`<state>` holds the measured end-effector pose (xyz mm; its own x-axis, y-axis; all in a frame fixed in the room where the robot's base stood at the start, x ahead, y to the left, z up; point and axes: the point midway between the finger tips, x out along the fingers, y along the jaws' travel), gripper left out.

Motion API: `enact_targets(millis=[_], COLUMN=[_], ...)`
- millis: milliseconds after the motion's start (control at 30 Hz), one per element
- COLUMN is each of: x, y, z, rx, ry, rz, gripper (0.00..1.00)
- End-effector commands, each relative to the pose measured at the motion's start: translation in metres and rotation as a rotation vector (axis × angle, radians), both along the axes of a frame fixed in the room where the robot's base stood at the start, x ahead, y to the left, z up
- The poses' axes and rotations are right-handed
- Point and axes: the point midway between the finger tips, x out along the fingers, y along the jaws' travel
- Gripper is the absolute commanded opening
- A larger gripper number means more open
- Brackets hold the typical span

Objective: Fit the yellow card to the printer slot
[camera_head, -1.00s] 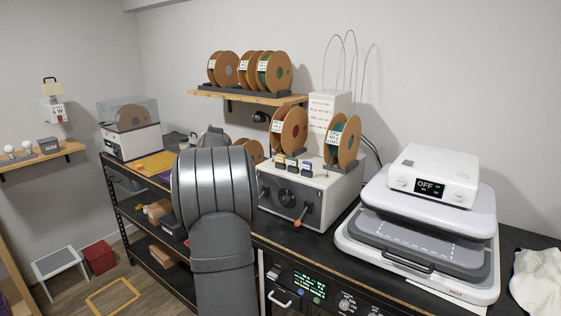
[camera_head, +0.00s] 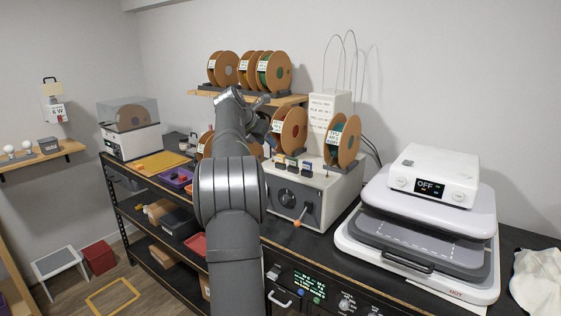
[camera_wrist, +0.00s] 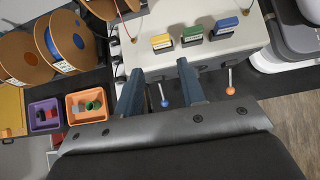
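The yellow card (camera_wrist: 162,43) stands in a row with a green card (camera_wrist: 192,36) and a blue card (camera_wrist: 227,26) on the pale machine top (camera_wrist: 248,48). In the head view the small cards show on the light box (camera_head: 335,183), with the yellow card (camera_head: 279,157) at the left end. My gripper (camera_wrist: 160,72) is open and empty in the wrist view. Its two fingers point towards the box, with the yellow card beyond their tips, apart from them. I cannot make out the printer slot for certain.
Spools (camera_head: 290,131) stand behind the cards. Levers with a blue knob (camera_wrist: 164,103) and an orange knob (camera_wrist: 230,91) stick out of the box front. An orange bin (camera_wrist: 88,104) and a purple bin (camera_wrist: 44,115) sit left. A heat press (camera_head: 430,215) stands right of the box.

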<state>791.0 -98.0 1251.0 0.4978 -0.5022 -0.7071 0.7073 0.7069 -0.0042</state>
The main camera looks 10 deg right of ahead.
Motion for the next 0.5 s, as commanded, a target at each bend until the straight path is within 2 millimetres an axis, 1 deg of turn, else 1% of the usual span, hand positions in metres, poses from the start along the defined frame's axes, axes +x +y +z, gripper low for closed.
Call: enact_targets(millis=[33,200,300,500], x=[0.006,0.025,0.034,0.043], y=[-0.007,-0.025,-0.034,-0.042], z=[-0.010,-0.036,-0.049,-0.061], rx=[0.001,0.002,0.003,0.003], ry=[0.002,0.000,0.000,-0.002], rz=[-0.002,-0.001,-0.001,0.001], gripper=[0.36,0.36,0.36,0.36])
